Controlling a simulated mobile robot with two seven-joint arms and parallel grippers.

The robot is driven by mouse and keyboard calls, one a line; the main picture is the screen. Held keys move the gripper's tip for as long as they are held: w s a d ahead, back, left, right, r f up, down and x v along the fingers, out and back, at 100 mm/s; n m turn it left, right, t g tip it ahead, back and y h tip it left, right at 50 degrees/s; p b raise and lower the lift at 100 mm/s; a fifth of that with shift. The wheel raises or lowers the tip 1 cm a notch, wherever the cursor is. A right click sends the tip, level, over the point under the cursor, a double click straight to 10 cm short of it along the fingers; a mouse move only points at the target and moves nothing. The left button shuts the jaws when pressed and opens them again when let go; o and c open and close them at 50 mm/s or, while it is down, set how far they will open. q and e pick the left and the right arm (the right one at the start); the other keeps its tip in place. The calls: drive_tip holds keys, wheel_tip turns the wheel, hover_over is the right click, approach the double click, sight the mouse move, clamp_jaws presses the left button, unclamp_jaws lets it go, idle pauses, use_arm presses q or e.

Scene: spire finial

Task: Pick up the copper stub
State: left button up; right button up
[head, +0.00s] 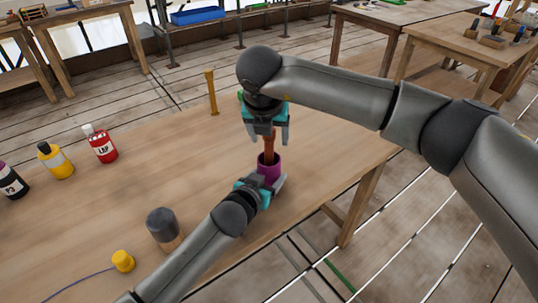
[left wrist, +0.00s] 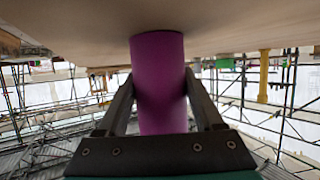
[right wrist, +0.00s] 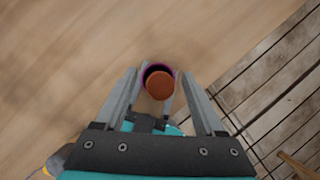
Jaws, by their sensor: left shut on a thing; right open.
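The copper stub (head: 268,146) is a reddish-brown rod standing in a purple sleeve (head: 269,170) at the table's near right edge. In the right wrist view the stub's round end (right wrist: 160,86) shows against the sleeve's dark mouth (right wrist: 146,71). My right gripper (head: 267,138) points down from above, open, with its fingers apart on either side of the stub's upper part. My left gripper (head: 262,183) is shut on the sleeve from the near side; the sleeve also shows between its fingers in the left wrist view (left wrist: 158,85). The stub's lower end is hidden inside the sleeve.
On the wooden table (head: 150,170) stand a yellow post (head: 211,92), a red bottle (head: 101,144), a yellow bottle (head: 55,161), a black bottle (head: 12,181), a dark-topped cylinder (head: 164,228) and a yellow knob with a cord (head: 123,261). The table's middle is clear.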

drive_tip(key=shift+c, duration=0.3)
clamp_jaws()
idle(0.3)
idle(0.8)
